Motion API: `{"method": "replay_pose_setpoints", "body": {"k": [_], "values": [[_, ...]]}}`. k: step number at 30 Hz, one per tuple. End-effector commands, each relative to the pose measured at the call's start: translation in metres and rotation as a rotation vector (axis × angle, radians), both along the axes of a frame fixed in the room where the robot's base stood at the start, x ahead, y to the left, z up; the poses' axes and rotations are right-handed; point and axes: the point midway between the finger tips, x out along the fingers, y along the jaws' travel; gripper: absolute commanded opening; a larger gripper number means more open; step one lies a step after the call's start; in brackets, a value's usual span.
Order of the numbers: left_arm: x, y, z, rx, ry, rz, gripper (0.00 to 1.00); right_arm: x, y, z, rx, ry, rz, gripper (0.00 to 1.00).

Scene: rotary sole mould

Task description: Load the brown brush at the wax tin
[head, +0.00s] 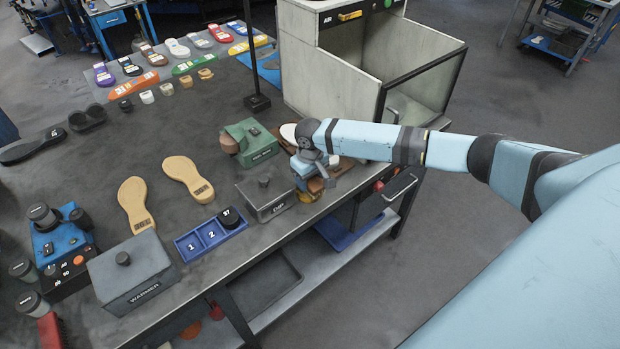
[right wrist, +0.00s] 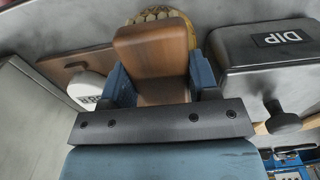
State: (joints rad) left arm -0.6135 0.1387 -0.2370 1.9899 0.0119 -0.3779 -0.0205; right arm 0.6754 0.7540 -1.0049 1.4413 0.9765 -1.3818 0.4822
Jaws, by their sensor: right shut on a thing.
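My right gripper (head: 312,180) is shut on the brown brush, a wooden block (right wrist: 152,58) that stands between its two blue fingers in the right wrist view (right wrist: 160,88). A round tan thing with a honeycomb-like top (right wrist: 178,18), which looks like the wax tin, lies just behind the brush there. It shows as a small golden patch (head: 308,196) beneath the gripper in the head view. The brush hides part of it, and I cannot tell whether the bristles touch it. My left gripper is not in view.
A grey DIP box (head: 264,197) with a knob stands close beside the gripper. A green box (head: 250,141) stands behind it. A white lettered thing (right wrist: 88,88) lies at the other side. The blue numbered tray (head: 210,238) and WARMER box (head: 132,273) are farther left along the bench edge.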

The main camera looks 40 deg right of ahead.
Motion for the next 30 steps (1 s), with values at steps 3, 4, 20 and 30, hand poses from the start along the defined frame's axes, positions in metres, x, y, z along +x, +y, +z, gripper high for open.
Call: {"method": "replay_pose_setpoints", "body": {"k": [3,4,20,30], "values": [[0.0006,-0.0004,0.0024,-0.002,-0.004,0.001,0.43,0.0001,0.0001,0.0011,0.0,0.0,0.0,0.36],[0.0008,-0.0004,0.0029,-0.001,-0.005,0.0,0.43,0.0002,0.0001,0.0011,0.0,0.0,0.0,0.36],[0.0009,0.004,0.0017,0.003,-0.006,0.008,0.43,0.0001,0.0003,-0.0001,0.0,0.0,0.0,0.36],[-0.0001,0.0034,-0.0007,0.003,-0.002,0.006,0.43,0.0003,0.0004,-0.004,0.001,-0.001,0.0,0.36]]}}
